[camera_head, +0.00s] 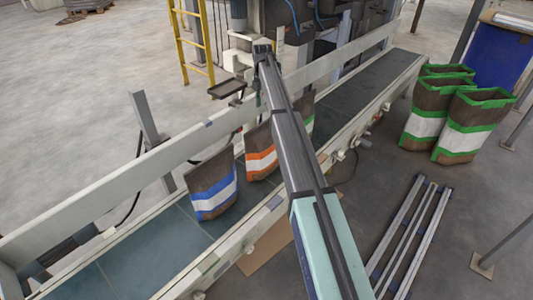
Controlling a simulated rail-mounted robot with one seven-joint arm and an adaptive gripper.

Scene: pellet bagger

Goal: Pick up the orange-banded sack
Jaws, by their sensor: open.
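The orange-banded sack (260,158) stands upright on the conveyor belt, brown with an orange and white band. Its right side is partly hidden behind my arm. A blue-banded sack (213,188) stands to its left, nearer the camera. A green-banded sack (307,112) stands farther along the belt, mostly hidden behind my arm. My arm reaches across the conveyor from the bottom, passing over the right side of the orange-banded sack in the picture. I cannot make out my gripper's fingers. Nothing is seen touching the orange-banded sack.
The conveyor (150,252) runs diagonally, with a pale guard rail (110,197) along its far side. Several green-banded sacks (460,112) stand on the floor at right. Metal profiles (412,235) lie on the floor. A yellow ladder (199,42) and machinery stand behind.

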